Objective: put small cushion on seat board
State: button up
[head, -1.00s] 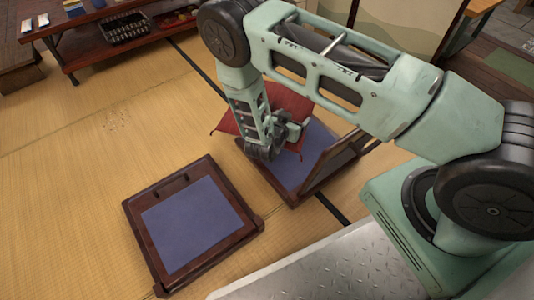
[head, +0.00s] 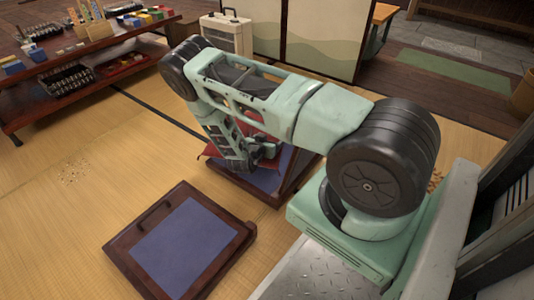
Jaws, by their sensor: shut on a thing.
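The small red cushion (head: 209,152) is mostly hidden behind my arm. My gripper (head: 252,162) is shut on it over the far dark-wood floor seat. This far seat has a blue pad (head: 263,180) and a raised backrest (head: 299,172) on its right side. Whether the cushion touches the pad cannot be told. A second dark-wood board (head: 123,243) with a blue panel and a slot near its upper edge lies on the tatami in front. It is bare.
A low red-brown shelf table (head: 100,45) with small goods stands at the back left. A pale case (head: 226,35) and a painted screen (head: 320,35) stand behind. My metal base deck is at the lower right.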

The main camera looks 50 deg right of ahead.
notch_tip(320, 180, down, 4)
jog(key=shift+r+b, duration=0.1)
jog(key=shift+b, duration=1.1)
